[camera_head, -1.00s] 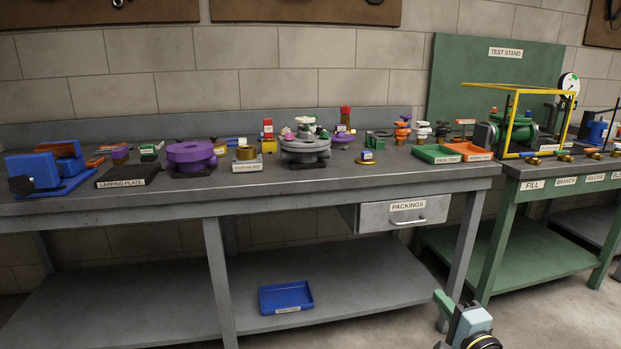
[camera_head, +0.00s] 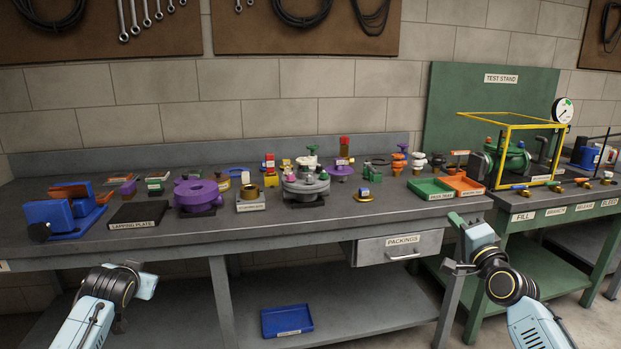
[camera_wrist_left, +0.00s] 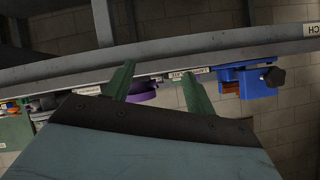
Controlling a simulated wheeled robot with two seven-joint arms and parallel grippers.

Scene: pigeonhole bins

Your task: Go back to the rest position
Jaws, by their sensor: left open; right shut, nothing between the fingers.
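My left arm comes in at the lower left of the head view, in front of the grey bench. Its gripper fingers are hard to make out there. In the left wrist view the two green fingers of my left gripper (camera_wrist_left: 158,70) stand apart with nothing between them. The bench edge shows beyond them, tilted. My right gripper (camera_head: 455,220) has green fingers and is at the right of the head view, in front of the bench's right end. It is shut and holds nothing.
The grey bench (camera_head: 300,232) carries a blue vise (camera_head: 50,215), a black lapping plate (camera_head: 138,214), purple and grey flanged parts and several small fittings. A blue tray (camera_head: 287,321) lies on the lower shelf. A green test stand bench is at right.

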